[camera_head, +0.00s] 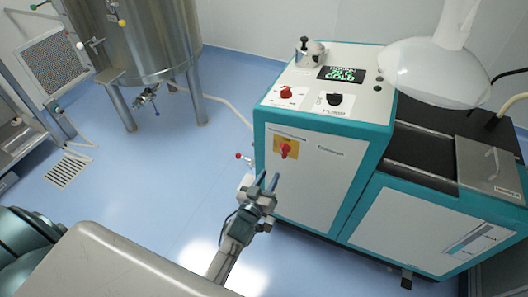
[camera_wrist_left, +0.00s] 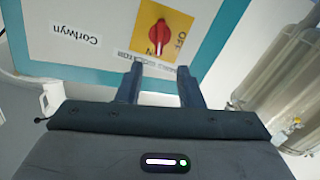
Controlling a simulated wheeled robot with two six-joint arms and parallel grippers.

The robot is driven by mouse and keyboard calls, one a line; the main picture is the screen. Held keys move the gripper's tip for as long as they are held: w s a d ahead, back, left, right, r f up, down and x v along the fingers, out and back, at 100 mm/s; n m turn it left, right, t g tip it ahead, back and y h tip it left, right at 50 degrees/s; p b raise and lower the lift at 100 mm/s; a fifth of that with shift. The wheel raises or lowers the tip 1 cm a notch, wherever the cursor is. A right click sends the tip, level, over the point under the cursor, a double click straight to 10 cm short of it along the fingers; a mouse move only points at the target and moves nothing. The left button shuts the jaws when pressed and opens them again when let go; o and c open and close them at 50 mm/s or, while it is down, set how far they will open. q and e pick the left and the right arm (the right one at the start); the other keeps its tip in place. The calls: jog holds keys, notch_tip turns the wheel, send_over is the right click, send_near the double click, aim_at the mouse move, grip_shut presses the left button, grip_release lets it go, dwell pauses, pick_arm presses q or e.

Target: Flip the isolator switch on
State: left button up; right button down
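The isolator switch is a red knob (camera_head: 285,149) on a yellow plate (camera_head: 291,142) on the front panel of the teal and white machine (camera_head: 312,165). In the left wrist view the red knob (camera_wrist_left: 158,37) shows ahead of my fingers, its pointer toward a label that reads like "ON", with "OFF" to one side; that view is upside down. My left gripper (camera_head: 268,181) is open and empty, below and a little left of the switch in the head view. Its two fingers (camera_wrist_left: 160,82) are apart and do not touch the knob. My right gripper is not in view.
The machine's top has another red knob (camera_head: 286,92), a black knob (camera_head: 334,99) and a lit display (camera_head: 341,74). A red-handled valve (camera_head: 243,157) sticks out at its left side. A steel tank (camera_head: 145,40) stands back left. Blue floor (camera_head: 130,190) is open between.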

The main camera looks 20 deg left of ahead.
aim_at(282, 153)
pick_arm(q)
jog(key=w, duration=0.7)
jog(key=w+b, duration=0.1)
jog(key=w, duration=0.2)
jog(key=shift+w+d+f, duration=0.15)
jog(key=shift+w+d, duration=0.05)
jog(key=shift+d, duration=0.05)
jog(key=shift+c, duration=0.2)
grip_shut()
